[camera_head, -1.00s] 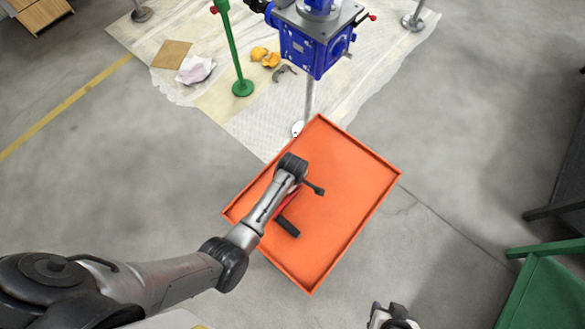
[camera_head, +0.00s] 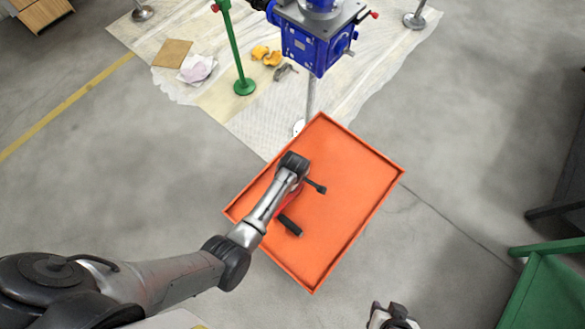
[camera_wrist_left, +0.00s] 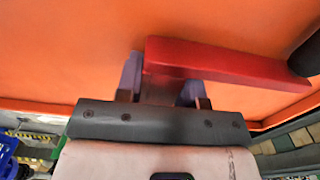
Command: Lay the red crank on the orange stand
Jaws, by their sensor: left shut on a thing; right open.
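The red crank (camera_head: 287,203) is over the orange stand (camera_head: 345,190), a rimmed tray-like top, left of its middle. Its black grip (camera_head: 290,226) sticks out below my left forearm, and a dark end (camera_head: 316,187) shows to the right. In the left wrist view my left gripper (camera_wrist_left: 160,82) is shut on the crank, whose red bar (camera_wrist_left: 215,62) runs right to a dark grip. I cannot tell whether the crank touches the stand. In the head view my wrist hides the left fingers. My right gripper (camera_head: 393,316) is open and empty at the bottom edge, apart from the stand.
A blue screw jack (camera_head: 310,45) stands behind the stand on a pale sheet (camera_head: 215,100). A green post (camera_head: 238,60), orange-yellow items (camera_head: 266,56) and a cardboard piece (camera_head: 172,53) are there too. A green table (camera_head: 550,290) is at lower right. The stand's right half is clear.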

